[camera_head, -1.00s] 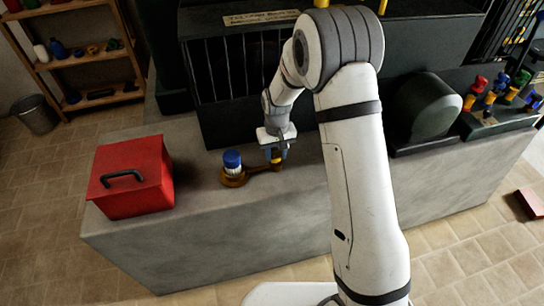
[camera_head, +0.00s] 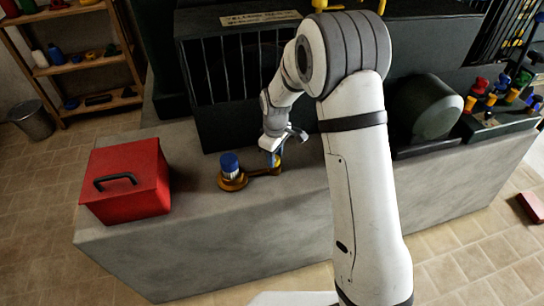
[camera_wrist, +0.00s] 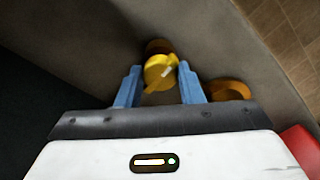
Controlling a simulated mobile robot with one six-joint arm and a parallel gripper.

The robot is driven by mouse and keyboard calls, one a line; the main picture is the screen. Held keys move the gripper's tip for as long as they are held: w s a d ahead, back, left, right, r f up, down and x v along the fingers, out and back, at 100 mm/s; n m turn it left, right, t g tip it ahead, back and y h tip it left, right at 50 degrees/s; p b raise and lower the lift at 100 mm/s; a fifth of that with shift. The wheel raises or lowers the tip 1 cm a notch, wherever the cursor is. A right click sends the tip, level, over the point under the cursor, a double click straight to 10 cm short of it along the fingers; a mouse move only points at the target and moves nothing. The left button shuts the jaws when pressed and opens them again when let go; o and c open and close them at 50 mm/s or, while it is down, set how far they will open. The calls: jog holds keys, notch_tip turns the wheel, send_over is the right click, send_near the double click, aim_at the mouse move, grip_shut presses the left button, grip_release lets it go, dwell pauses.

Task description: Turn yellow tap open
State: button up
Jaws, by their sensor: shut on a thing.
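The yellow tap (camera_wrist: 160,72) is a round yellow knob with a pale pointer mark, seen in the middle of the wrist view. My gripper (camera_wrist: 161,80) has a blue finger on each side of it and is shut on it. In the head view, my gripper (camera_head: 274,158) reaches down onto the right end of a brass fitting (camera_head: 235,184) on the counter and mostly hides the yellow tap there. A blue-topped tap (camera_head: 229,163) with a pale ribbed band stands on the left end of that fitting.
A red toolbox (camera_head: 125,180) stands on the grey counter (camera_head: 200,245) to the left. A dark barred cabinet (camera_head: 225,75) rises close behind my gripper. A dark rounded machine (camera_head: 430,108) and several coloured taps (camera_head: 485,95) are at the right. The counter front is clear.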

jog(key=shift+a, duration=0.15)
dwell(0.4)
jog(key=o, duration=0.8)
jog(key=shift+a, duration=0.1)
jog(key=shift+o, duration=1)
notch_tip(320, 180, up, 8)
jog(key=shift+f, duration=0.1)
